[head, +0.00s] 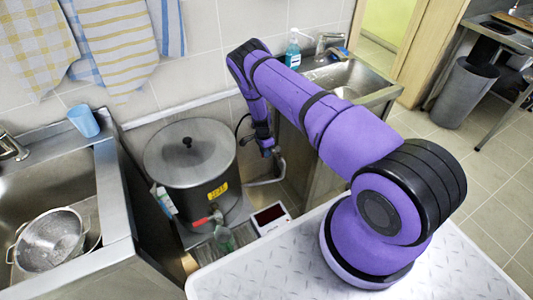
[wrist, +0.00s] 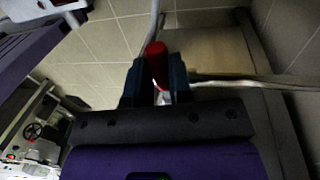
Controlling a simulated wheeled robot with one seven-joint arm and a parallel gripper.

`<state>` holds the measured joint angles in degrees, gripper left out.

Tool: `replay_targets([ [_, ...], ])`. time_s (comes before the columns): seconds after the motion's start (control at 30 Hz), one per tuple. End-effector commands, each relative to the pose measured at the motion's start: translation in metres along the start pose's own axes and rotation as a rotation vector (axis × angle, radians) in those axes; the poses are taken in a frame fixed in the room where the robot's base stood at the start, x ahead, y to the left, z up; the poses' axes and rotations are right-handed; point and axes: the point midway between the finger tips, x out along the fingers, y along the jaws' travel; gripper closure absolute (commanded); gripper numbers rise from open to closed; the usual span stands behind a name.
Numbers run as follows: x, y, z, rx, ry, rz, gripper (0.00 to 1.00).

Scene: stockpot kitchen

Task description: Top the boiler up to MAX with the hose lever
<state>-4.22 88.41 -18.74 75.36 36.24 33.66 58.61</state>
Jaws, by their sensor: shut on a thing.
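The boiler (head: 188,175) is a large steel pot with a dark-knobbed lid, standing upright in the gap between two sink units. It has a yellow label and a red-handled tap low on its front. Its water level and any MAX mark cannot be made out. My gripper (head: 267,148) is beside the boiler, to its right, near a pale bent pipe. In the wrist view my gripper (wrist: 156,84) is shut on a red handle (wrist: 156,62), which appears to be the hose lever. A dark hose (head: 240,124) partly shows behind my arm.
A green-tinted clear vessel (head: 225,240) stands below the tap, beside a box with a dark display (head: 270,216). The left sink (head: 35,185) holds a colander (head: 49,238). A blue cup (head: 84,120) stands on its rim. A soap bottle (head: 293,49) is by the right sink.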

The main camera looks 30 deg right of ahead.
Motion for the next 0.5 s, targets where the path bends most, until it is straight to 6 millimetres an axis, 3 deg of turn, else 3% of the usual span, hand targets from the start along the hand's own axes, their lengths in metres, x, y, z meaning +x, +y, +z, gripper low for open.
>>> replay_targets([
  [0.47,-0.0011,-0.0022,-0.0003,0.018,-0.003,-0.003,1.00],
  [0.5,-0.0011,-0.0022,-0.0003,0.018,-0.003,-0.003,0.76],
])
